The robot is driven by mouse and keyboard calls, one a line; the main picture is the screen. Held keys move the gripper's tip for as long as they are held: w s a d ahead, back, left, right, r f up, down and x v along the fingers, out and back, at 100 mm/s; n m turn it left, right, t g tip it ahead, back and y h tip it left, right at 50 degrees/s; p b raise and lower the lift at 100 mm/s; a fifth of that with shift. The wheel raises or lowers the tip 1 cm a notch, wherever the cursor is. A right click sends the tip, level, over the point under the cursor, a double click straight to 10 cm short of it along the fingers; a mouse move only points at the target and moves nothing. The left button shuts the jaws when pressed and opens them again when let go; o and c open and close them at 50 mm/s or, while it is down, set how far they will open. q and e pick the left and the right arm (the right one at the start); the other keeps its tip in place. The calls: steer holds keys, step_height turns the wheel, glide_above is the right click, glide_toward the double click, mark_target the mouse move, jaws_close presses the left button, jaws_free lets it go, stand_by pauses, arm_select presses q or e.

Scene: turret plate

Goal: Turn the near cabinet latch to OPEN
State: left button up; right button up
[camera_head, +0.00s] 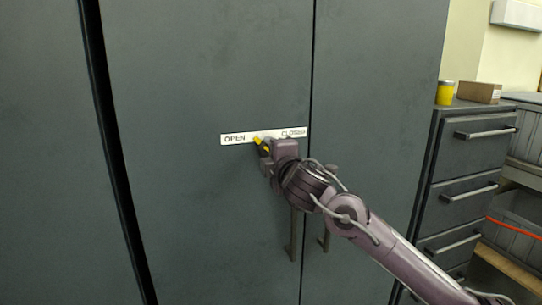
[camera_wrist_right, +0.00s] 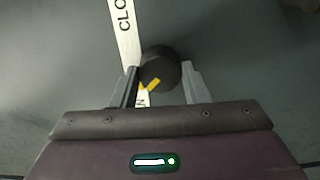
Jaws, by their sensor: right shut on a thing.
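The latch is a round dark knob with a yellow pointer (camera_wrist_right: 157,70) in the right wrist view. It sits on a white label strip (camera_head: 236,138) marked OPEN at its left end and CLOSED at its right end. In the head view the yellow pointer (camera_head: 258,141) shows just left of my gripper, which hides most of the knob. My right gripper (camera_head: 266,150) is at the latch, and its two fingers (camera_wrist_right: 163,84) are on either side of the knob, shut on it. My left gripper is not in view.
The dark cabinet doors (camera_head: 190,220) fill most of the head view, with two vertical handles (camera_head: 294,235) below the latch. At right stands a drawer unit (camera_head: 470,160) with a yellow cup (camera_head: 445,93) and a cardboard box (camera_head: 479,92) on top.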

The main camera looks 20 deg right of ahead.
stand_by(0.4)
steer(key=o, duration=1)
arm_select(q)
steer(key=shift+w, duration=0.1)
arm_select(e)
steer(key=shift+s, duration=0.1)
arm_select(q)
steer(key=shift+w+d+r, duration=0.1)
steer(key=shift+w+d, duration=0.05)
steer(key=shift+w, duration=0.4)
arm_select(e)
steer(key=s, duration=0.7)
steer(key=shift+s+d, duration=0.2)
steer(key=shift+s, duration=0.1)
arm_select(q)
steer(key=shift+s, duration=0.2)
